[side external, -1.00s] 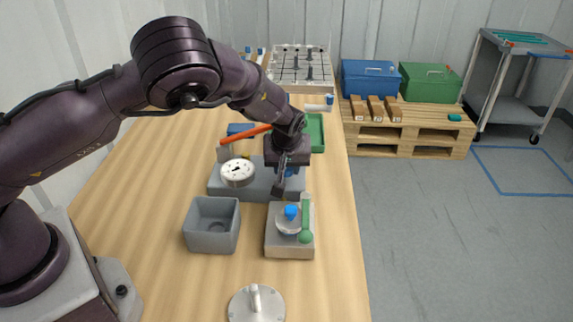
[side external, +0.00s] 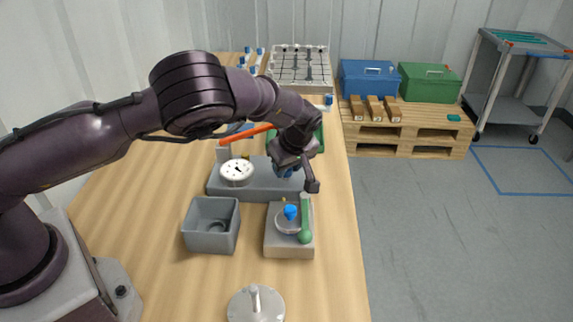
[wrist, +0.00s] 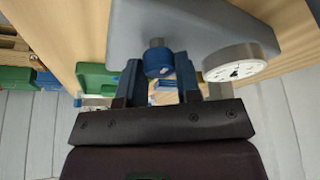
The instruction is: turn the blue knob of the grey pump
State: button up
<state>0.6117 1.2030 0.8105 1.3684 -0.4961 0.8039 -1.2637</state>
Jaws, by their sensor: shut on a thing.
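The grey pump (side external: 232,184) stands on the wooden table with a round white gauge (side external: 237,172) and an orange lever (side external: 245,134). In the wrist view, its grey body (wrist: 190,22) is at the top, with the gauge (wrist: 235,62) to the right. The blue knob (wrist: 158,62) sits on a short grey stem between my two blue fingers. My gripper (wrist: 159,72) is shut on this knob. In the side view, my wrist covers much of the right part of the pump, and my gripper (side external: 284,172) shows there only partly.
A grey open bin (side external: 211,225) and a beige block with a blue-topped dome and green handle (side external: 305,220) stand in front of the pump. A round metal lid (side external: 256,304) lies nearer. The table's right edge is close.

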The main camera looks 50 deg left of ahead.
dwell(0.3)
jog(key=o, duration=0.9)
jog(key=v, duration=1.3)
jog(key=shift+a, duration=0.1)
